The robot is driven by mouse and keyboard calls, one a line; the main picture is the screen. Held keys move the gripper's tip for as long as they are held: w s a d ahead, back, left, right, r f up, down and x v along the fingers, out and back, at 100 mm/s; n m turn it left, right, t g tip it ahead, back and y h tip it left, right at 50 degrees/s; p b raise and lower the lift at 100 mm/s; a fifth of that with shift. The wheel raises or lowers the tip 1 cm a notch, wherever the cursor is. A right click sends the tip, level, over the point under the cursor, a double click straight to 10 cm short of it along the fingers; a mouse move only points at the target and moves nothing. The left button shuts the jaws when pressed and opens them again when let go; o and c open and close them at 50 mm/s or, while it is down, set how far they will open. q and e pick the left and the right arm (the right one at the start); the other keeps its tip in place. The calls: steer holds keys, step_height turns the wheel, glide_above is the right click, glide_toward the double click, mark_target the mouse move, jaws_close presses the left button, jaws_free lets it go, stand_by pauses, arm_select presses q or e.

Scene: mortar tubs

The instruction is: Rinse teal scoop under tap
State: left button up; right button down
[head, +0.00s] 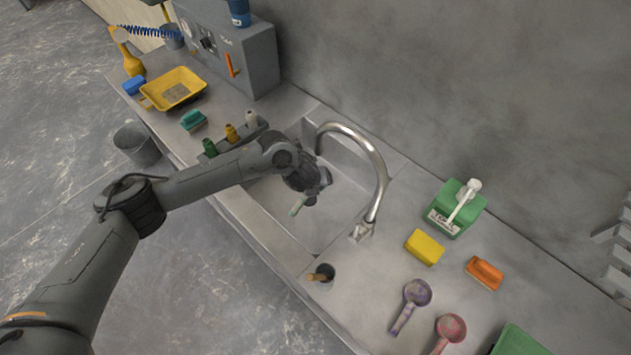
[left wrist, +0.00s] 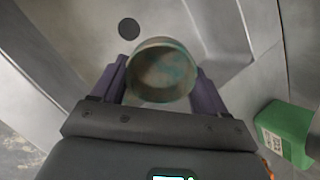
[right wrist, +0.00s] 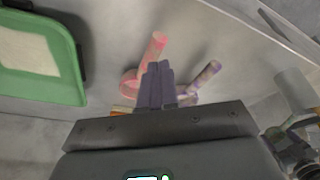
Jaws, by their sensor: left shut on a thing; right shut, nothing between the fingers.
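My left gripper (head: 318,190) is over the sink basin (head: 345,208), left of the curved metal tap (head: 380,172). Its fingers (left wrist: 163,85) are shut on the teal scoop (left wrist: 163,70). In the left wrist view the scoop's round rim faces the camera, and its inside shows brownish and teal patches. In the head view a pale teal part of the scoop (head: 298,205) sticks out below the gripper; the rest is hidden. I cannot see any water running. My right gripper (right wrist: 157,85) is shut and empty, and is outside the head view.
A green dispenser (head: 455,208), yellow sponge (head: 424,247), orange brush (head: 484,273), purple scoop (head: 417,292) and pink scoop (head: 450,328) are right of the sink. Small bottles (head: 231,133) and a yellow tray (head: 174,89) are left.

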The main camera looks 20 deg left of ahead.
steer(key=shift+a, duration=0.1)
steer(key=shift+w+r+m, duration=0.15)
steer(key=shift+w+m, duration=0.2)
steer(key=shift+m, duration=0.35)
steer(key=w+a+r+m+t+y, duration=0.1)
steer(key=w+a+m+t, duration=0.15)
steer(key=w+t, duration=0.2)
steer(key=m+t+y, duration=0.2)
steer(key=m+y, duration=0.3)
steer(key=y, duration=0.9)
glide_toward(356, 232)
steer(key=w+a+r, duration=0.2)
steer(key=w+a, duration=0.2)
steer(key=a, duration=0.1)
steer(key=shift+a, duration=0.15)
